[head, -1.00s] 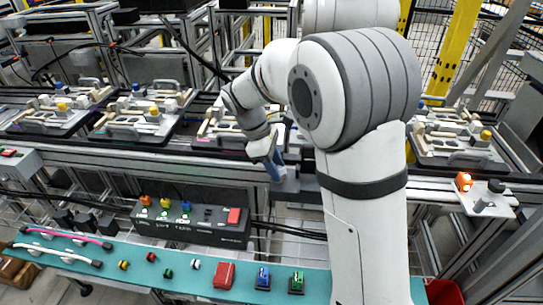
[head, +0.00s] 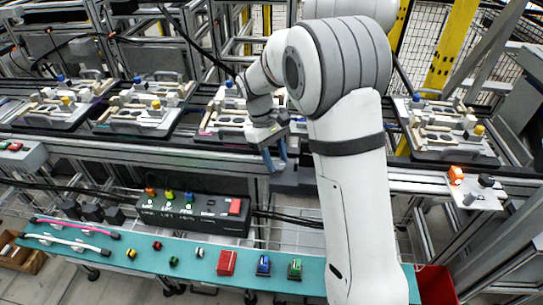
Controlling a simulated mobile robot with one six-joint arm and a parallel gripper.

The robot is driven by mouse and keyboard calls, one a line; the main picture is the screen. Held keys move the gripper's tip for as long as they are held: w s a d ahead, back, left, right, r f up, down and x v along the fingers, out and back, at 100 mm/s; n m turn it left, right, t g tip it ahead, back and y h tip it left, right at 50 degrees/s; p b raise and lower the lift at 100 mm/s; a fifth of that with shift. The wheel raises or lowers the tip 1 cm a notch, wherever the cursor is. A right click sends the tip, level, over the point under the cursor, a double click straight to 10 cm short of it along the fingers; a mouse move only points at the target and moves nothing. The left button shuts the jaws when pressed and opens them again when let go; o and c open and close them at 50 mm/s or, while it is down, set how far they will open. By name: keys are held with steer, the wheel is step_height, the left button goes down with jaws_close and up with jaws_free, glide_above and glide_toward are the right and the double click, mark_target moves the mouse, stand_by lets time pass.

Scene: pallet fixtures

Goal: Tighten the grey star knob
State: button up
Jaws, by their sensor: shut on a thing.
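My gripper (head: 276,162) has blue fingers and points down at the front edge of the conveyor line, left of my arm's large white link. Two fingers show, a little apart, beside a dark grey block (head: 287,179). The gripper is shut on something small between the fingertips. That spot is where the grey star knob appears to be, but its star shape is hidden or too small to make out.
Pallets with fixtures (head: 135,123) stand along the line behind. A black control box (head: 190,215) with lit buttons is at lower left. A teal shelf (head: 130,272) holds cables and small parts. A small plate (head: 470,197) with an orange lamp (head: 456,174) is at right.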

steer(key=shift+w+r, duration=0.1)
steer(key=shift+w, duration=0.1)
steer(key=o, duration=1)
steer(key=v, duration=0.7)
steer(key=shift+a+r, duration=0.15)
steer(key=shift+r, duration=0.1)
